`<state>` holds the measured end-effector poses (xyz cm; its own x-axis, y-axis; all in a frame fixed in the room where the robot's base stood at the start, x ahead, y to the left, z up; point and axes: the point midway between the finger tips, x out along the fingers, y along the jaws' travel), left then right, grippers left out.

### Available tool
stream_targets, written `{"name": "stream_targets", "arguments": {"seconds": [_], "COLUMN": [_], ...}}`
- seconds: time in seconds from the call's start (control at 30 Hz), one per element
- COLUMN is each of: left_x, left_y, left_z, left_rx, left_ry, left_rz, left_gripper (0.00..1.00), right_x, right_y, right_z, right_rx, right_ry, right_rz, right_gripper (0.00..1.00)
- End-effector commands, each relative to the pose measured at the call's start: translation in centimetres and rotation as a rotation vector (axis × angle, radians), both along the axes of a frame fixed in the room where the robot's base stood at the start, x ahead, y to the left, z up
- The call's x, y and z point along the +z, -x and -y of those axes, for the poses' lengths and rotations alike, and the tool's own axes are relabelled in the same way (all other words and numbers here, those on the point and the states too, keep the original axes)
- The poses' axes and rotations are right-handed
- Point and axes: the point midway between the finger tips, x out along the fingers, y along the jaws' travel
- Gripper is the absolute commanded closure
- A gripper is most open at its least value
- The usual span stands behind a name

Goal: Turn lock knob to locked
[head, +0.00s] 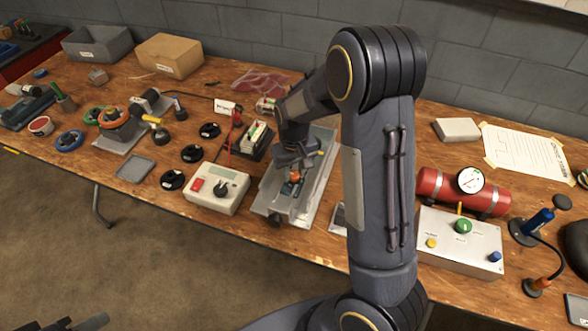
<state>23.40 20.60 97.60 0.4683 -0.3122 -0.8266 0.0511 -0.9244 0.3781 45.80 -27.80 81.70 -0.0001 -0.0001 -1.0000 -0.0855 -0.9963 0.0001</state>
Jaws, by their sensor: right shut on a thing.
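My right gripper (293,172) reaches down over a long grey metal fixture (317,180) on the bench. It is shut on a small orange and dark part on that fixture, which may be the lock knob. The fingers hide most of that part, so I cannot read which way it points or any lock marking. A dark round end (274,221) sticks out at the fixture's near end. Part of my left gripper (78,324) shows at the bottom left edge, away from the bench; its jaws cannot be made out.
A white box with a black dial (217,189) stands left of the fixture, with a small battery holder (256,138) behind it. Right of my arm are a panel with a green knob (462,227) and a red cylinder (432,186) with a gauge. Bare wood shows at the front left.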

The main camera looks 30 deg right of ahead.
Motion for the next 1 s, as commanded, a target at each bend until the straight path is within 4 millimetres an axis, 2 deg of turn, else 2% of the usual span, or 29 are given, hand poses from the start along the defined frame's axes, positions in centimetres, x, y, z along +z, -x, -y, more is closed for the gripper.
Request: {"name": "stream_targets", "arguments": {"seconds": [0.37,1.0], "left_x": [0.6,2.8], "left_y": [0.0,0.0], "left_z": [0.0,0.0], "left_rx": [0.000,0.000], "left_ry": [0.000,0.000], "left_rz": [0.000,0.000], "left_gripper": [0.64,0.64], "right_x": [0.1,0.2], "right_y": [0.0,0.0], "right_z": [0.0,0.0], "right_rx": [-0.169,-0.767], "right_ry": [0.001,0.001], "right_rz": [0.000,0.000], "right_gripper": [0.93,0.93]}}
